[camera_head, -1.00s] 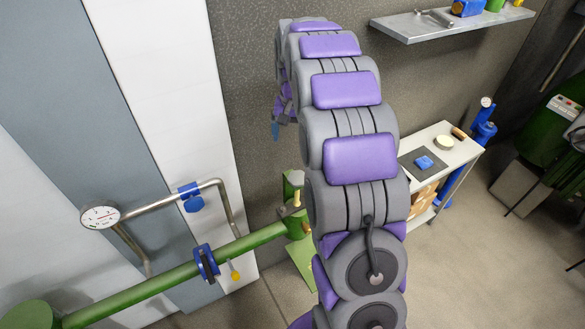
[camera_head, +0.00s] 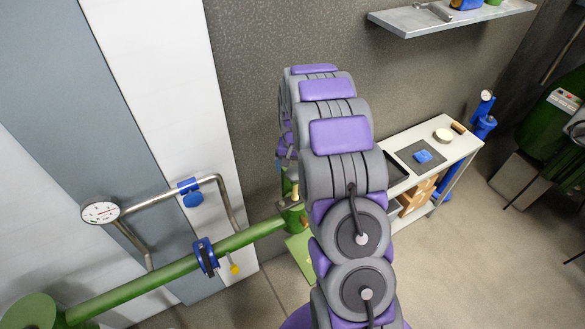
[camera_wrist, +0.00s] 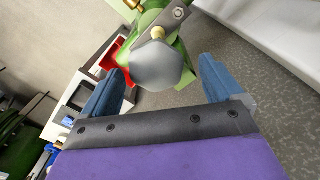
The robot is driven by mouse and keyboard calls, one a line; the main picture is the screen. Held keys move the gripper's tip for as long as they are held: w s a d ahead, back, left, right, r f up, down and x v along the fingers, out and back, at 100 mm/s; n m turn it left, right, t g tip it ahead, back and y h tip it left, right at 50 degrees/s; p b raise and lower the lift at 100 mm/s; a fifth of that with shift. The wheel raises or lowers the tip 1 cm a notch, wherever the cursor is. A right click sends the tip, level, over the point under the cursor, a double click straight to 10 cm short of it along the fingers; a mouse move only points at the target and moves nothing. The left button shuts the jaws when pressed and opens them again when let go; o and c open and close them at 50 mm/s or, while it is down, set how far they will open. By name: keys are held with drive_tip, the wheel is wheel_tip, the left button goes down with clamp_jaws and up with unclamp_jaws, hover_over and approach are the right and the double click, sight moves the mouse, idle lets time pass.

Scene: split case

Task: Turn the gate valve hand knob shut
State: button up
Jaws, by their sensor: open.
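A grey, many-sided hand knob (camera_wrist: 163,65) sits on a brass stem on a green valve body (camera_wrist: 172,20) in the wrist view. My gripper (camera_wrist: 162,68) is open, with one blue finger on each side of the knob and gaps visible on both sides. I cannot tell whether the fingers reach as deep as the knob. In the head view, the green valve body (camera_head: 294,218) stands at the right end of the green pipe, just below my gripper (camera_head: 280,165). My arm hides most of the gripper, and the knob cannot be made out there.
The green pipe (camera_head: 150,283) carries a blue fitting (camera_head: 205,257). A bent metal pipe (camera_head: 160,199) with a gauge (camera_head: 101,213) rises beside it. A white bench (camera_head: 440,160) stands right of my arm, and a shelf (camera_head: 450,18) hangs above.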

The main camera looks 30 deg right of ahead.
drive_tip(key=shift+d+f, duration=0.65)
drive_tip(key=shift+d, duration=0.3)
drive_tip(key=shift+a, duration=0.4)
drive_tip(key=shift+a+r, duration=0.15)
drive_tip(key=shift+a, duration=0.5)
drive_tip(key=shift+c, duration=1.3)
drive_tip(key=shift+s, duration=0.1)
drive_tip(key=c, duration=0.3)
drive_tip(key=shift+d, duration=0.5)
drive_tip(key=c, duration=0.3)
drive_tip(key=shift+c, duration=0.7)
drive_tip(key=shift+a, duration=0.1)
drive_tip(key=shift+c, duration=0.2)
